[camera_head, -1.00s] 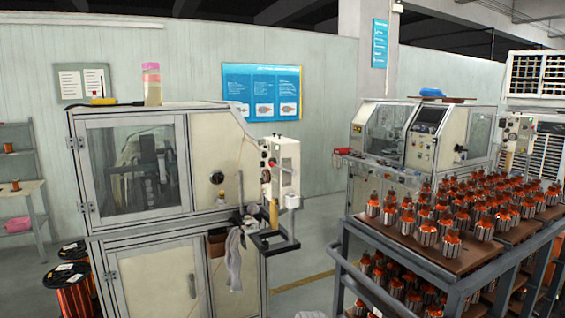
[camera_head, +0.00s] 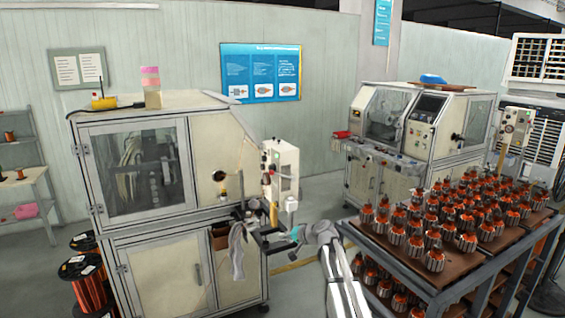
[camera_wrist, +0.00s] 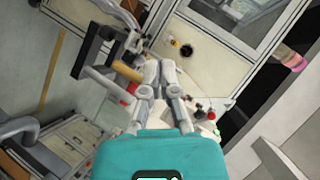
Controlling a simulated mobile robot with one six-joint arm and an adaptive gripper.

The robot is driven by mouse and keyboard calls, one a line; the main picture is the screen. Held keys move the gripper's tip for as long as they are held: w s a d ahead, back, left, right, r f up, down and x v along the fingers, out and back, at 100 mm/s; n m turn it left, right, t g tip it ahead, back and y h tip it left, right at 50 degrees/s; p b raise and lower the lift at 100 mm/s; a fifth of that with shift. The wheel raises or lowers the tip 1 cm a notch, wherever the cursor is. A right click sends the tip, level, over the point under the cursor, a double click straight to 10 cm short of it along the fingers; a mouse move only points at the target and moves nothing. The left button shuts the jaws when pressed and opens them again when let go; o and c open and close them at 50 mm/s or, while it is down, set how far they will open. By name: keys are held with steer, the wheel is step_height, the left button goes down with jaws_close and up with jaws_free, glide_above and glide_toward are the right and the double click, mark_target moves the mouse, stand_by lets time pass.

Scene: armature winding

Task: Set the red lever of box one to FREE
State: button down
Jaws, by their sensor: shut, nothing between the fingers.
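The pale control box (camera_head: 284,168) stands at the right side of the left winding machine, with small knobs and buttons on its face. A small red part (camera_head: 267,178) shows at its left edge; it is too small to tell whether it is the lever or how it is set. My gripper (camera_head: 290,237) is teal and sits low in front of the box, near the machine's bracket. In the wrist view my gripper (camera_wrist: 160,66) is shut with nothing between its fingers. A red piece (camera_wrist: 131,89) shows left of the fingers, and a small red knob (camera_wrist: 212,115) right of them.
The left winding machine (camera_head: 150,215) has a windowed door and a grey cloth (camera_head: 237,250) hanging at its front. A dark bracket (camera_head: 275,246) juts out below the box. A cart (camera_head: 400,262) loaded with several armatures stands close to the right of my arm.

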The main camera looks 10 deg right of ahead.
steer(key=w+d+r+m+t+p, duration=0.5)
steer(key=w+d+r+p, duration=0.3)
steer(key=w+r, duration=0.6)
step_height(320, 180, up, 3)
steer(key=shift+w+d+f+t, duration=0.25)
steer(key=shift+d+t, duration=0.25)
steer(key=shift+d, duration=0.65)
steer(key=shift+w, duration=0.1)
steer(key=s+a+b+x, duration=0.1)
steer(key=a+x, duration=0.1)
steer(key=x, duration=1)
steer(key=shift+a+f, duration=0.35)
steer(key=shift+a, duration=0.05)
steer(key=shift+w, duration=0.1)
